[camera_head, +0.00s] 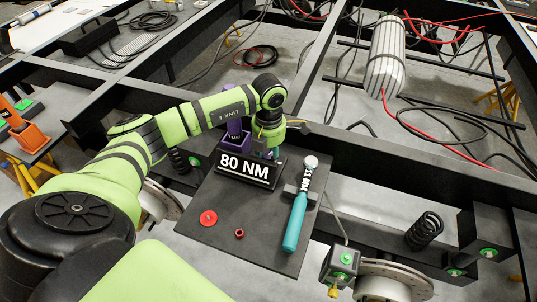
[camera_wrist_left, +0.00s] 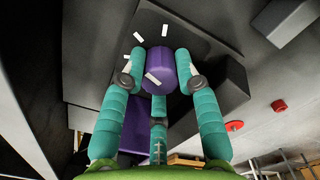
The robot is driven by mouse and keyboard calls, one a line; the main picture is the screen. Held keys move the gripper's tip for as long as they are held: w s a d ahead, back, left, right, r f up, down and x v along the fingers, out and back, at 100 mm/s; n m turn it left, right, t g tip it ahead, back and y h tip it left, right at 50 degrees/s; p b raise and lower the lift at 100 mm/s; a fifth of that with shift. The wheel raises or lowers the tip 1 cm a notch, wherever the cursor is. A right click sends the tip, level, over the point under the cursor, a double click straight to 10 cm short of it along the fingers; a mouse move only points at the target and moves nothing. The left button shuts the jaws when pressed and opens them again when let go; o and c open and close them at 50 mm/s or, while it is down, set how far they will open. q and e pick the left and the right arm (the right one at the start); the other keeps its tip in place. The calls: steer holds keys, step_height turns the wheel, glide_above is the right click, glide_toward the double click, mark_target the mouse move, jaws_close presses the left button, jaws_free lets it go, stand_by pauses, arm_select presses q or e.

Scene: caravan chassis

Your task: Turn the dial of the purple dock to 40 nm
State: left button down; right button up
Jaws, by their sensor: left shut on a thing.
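The purple dock (camera_head: 234,129) stands on the dark work plate in the head view, behind a black sign (camera_head: 246,169) that reads 80 NM. In the left wrist view, the teal fingers of my left gripper (camera_wrist_left: 160,78) are shut around a purple round dial (camera_wrist_left: 157,60). A white mark shows on the dial, and white ticks lie around it on a dark face. My right gripper is in neither view.
A teal-handled wrench (camera_head: 296,222) lies at the plate's right. A red disc (camera_head: 208,218) and a small red-brown ring (camera_head: 239,232) lie in front of the sign. An orange dock (camera_head: 28,134) is at the far left. Dark chassis beams surround the plate (camera_head: 260,245).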

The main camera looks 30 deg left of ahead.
arm_select(q)
steer(key=shift+w+r+n, duration=0.15)
steer(key=shift+n, duration=2.35)
steer(key=c, duration=1.2)
jaws_free()
